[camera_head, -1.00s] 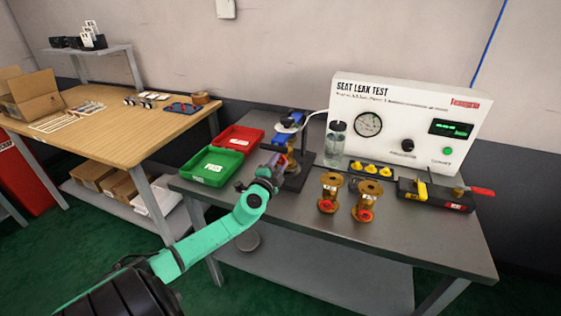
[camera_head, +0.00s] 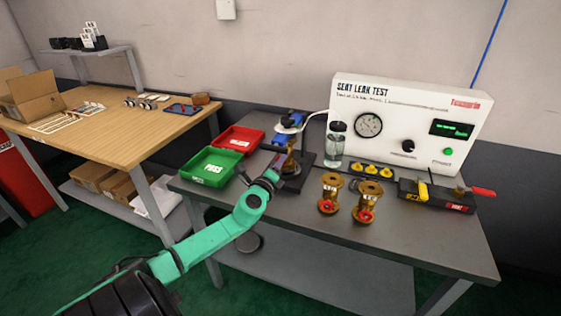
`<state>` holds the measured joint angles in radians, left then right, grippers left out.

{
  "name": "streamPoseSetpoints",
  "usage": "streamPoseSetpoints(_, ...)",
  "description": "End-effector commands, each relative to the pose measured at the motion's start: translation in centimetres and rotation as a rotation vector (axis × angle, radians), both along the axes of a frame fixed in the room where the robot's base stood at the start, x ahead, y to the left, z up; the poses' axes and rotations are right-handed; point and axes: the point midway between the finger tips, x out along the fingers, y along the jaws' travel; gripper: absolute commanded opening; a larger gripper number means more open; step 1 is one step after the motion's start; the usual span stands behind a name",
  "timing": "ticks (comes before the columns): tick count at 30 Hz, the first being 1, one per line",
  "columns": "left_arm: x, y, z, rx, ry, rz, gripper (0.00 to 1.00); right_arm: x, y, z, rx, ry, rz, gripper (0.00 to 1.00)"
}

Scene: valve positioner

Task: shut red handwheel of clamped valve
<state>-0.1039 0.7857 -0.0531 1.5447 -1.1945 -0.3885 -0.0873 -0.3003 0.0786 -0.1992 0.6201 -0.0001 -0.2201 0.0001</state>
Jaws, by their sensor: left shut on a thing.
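A brass valve (camera_head: 291,163) stands in a dark clamp stand with a blue top (camera_head: 290,122), left of the test box. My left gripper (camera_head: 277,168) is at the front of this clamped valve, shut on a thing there. The red handwheel of the clamped valve is mostly hidden by the gripper, so its turn position cannot be read. My left arm is green and reaches in from the lower left. My right gripper is not in view.
Two brass valves with red handwheels (camera_head: 329,194) (camera_head: 368,201) stand in front of the seat leak test box (camera_head: 407,122). A green tray (camera_head: 211,167) and a red tray (camera_head: 238,140) lie to the left. A water bottle (camera_head: 335,145) stands right of the clamp.

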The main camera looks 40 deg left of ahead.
Motion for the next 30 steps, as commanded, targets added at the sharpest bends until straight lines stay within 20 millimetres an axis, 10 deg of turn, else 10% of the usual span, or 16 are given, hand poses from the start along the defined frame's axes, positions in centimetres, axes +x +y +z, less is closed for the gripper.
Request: streamPoseSetpoints(30,0.0,-0.1,-0.3,0.611,0.218,-0.004,0.00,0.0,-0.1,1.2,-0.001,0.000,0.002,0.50)
